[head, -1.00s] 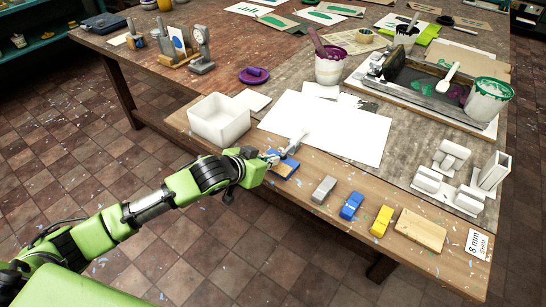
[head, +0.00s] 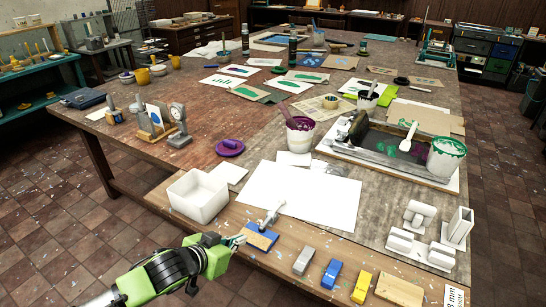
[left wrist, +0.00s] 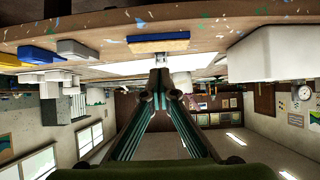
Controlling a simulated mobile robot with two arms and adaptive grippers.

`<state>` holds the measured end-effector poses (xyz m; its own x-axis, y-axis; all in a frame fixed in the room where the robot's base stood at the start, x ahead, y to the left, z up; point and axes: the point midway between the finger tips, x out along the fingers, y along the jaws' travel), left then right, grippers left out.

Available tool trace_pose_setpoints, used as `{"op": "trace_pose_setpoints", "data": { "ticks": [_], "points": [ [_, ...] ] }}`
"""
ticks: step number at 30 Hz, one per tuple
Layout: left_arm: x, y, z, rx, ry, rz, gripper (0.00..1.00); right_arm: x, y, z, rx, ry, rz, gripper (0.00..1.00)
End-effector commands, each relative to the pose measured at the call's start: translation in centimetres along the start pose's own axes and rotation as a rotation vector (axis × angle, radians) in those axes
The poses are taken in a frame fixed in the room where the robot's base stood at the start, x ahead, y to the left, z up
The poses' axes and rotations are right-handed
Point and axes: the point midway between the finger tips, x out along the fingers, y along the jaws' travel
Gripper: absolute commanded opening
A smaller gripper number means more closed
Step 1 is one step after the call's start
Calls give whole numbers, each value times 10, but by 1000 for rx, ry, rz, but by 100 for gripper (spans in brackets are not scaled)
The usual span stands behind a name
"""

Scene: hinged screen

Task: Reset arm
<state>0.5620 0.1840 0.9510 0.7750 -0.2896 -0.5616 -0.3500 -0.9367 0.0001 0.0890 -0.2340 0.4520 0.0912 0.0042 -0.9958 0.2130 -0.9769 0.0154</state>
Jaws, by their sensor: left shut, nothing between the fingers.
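My left gripper (head: 238,241) is shut and empty, just left of a blue-topped block (head: 262,240) at the table's front edge. A small grey metal piece (head: 270,216) stands behind that block. In the left wrist view, which looks upside down, the closed fingers (left wrist: 160,76) point toward the table edge, with the blue block (left wrist: 160,38) beyond them. I cannot tell whether the fingertips touch the block. The hinged screen frame (head: 340,151) lies on the right of the table. My right gripper is not in view.
A white open box (head: 190,203) stands near the front edge, with a white paper sheet (head: 300,200) beside it. A grey block (head: 304,261), a blue block (head: 331,274) and a yellow block (head: 361,288) line the front edge. A white bucket (head: 446,158) stands on the screen's right.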

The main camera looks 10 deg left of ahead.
Motion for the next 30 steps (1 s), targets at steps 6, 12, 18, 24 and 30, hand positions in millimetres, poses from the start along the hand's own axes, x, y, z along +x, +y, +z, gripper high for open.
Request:
{"op": "trace_pose_setpoints", "data": {
  "ticks": [6,12,18,24,30],
  "points": [
    [-8,28,21,-5,-45,5,0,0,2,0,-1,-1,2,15],
    [-47,68,78,-29,-201,-32,0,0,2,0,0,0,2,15],
    [-99,76,137,-69,-388,-88,0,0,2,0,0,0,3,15],
    [-148,78,184,-111,-553,-126,0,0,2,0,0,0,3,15],
    [-176,79,225,-138,-680,-144,0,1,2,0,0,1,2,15]
  ]
}}
